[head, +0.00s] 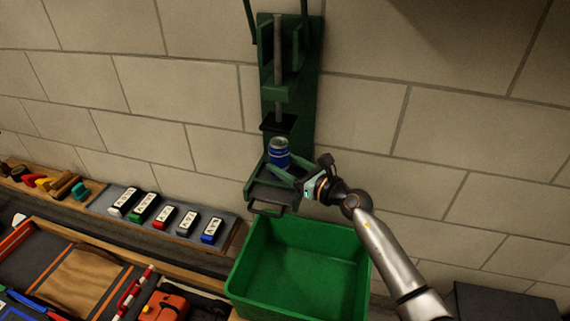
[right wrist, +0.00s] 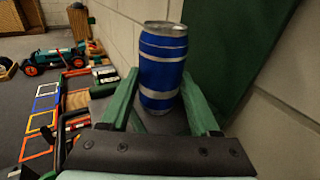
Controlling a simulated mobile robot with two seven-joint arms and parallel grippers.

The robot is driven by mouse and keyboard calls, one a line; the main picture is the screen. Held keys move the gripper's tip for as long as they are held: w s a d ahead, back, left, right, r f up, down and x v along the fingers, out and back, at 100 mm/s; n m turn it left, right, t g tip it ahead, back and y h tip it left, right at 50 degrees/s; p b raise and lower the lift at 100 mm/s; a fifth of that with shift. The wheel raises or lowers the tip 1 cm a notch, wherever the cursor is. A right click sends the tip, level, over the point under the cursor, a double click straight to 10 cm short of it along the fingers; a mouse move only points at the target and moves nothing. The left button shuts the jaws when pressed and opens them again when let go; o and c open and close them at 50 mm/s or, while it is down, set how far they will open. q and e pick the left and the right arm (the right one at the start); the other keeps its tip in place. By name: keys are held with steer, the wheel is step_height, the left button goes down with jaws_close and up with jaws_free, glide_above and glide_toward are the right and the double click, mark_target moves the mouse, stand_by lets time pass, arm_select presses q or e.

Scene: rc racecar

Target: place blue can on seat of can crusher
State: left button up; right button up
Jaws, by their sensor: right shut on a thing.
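The green can crusher (head: 310,75) is mounted on the block wall, with its dark press plate (head: 278,122) raised above its lower seat (head: 272,193). The blue can (head: 279,150) stands upright below the plate, at the back of the seat. I cannot tell whether its bottom touches the seat. My right gripper (head: 282,168) reaches in from the right and is shut on the can. In the right wrist view, the blue can (right wrist: 162,70) stands upright between the green fingers. My left gripper is out of view.
A green bin (head: 300,275) stands open below the crusher. A grey tray with several small labelled blocks (head: 165,218) and a toolbox area (head: 80,275) are at left. A teal toy racecar (right wrist: 55,60) shows in the right wrist view. The wall is close behind the can.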

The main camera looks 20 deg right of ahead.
steer(key=o, duration=1.4)
steer(key=shift+f, duration=0.1)
steer(key=shift+o, duration=0.2)
steer(key=shift+r, duration=0.2)
steer(key=s+d+f+m+t+h+p, duration=0.1)
steer(key=s+d+m+t+h+p, duration=0.15)
steer(key=s+m, duration=1.15)
steer(key=s+a+f+m+g+h, duration=0.1)
steer(key=s+a+f+m+g, duration=0.2)
steer(key=s+f+m, duration=0.6)
steer(key=s+a+f+m+g, duration=0.4)
steer(key=s+f+m, duration=0.5)
steer(key=m, duration=0.6)
steer(key=shift+s+a+f+m+g+h+b, duration=0.35)
steer(key=shift+s+g+b, duration=0.15)
steer(key=shift+g, duration=0.35)
